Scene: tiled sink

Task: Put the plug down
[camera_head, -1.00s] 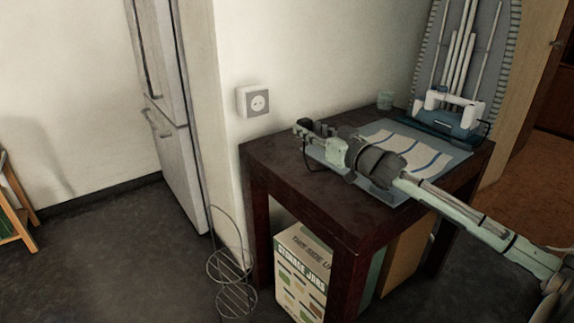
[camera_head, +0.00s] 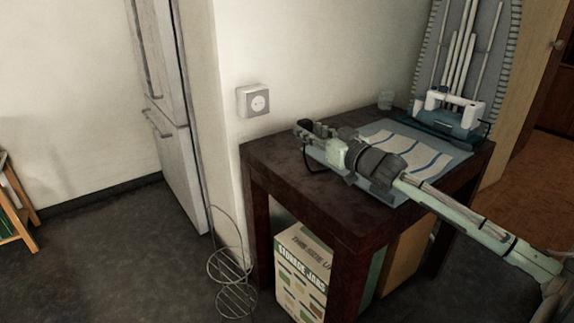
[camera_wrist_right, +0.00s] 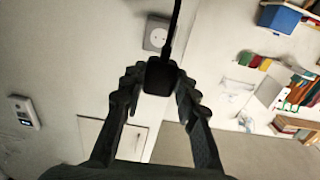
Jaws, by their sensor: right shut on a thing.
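My right gripper (camera_head: 307,128) is above the left part of the dark wooden table, its fingers pointing left. In the right wrist view the right gripper (camera_wrist_right: 158,90) is shut on a black plug (camera_wrist_right: 160,77), held between its two fingertips. A black cord (camera_wrist_right: 174,30) runs up from the plug in that view, and a dark cord loop (camera_head: 308,163) shows below the gripper in the head view. The plug itself is hard to make out from the head. My left gripper is out of view.
A white wall socket (camera_head: 254,100) is left of the table (camera_head: 262,158); it also shows behind the plug in the wrist view (camera_wrist_right: 157,34). The table's front-left top is clear.

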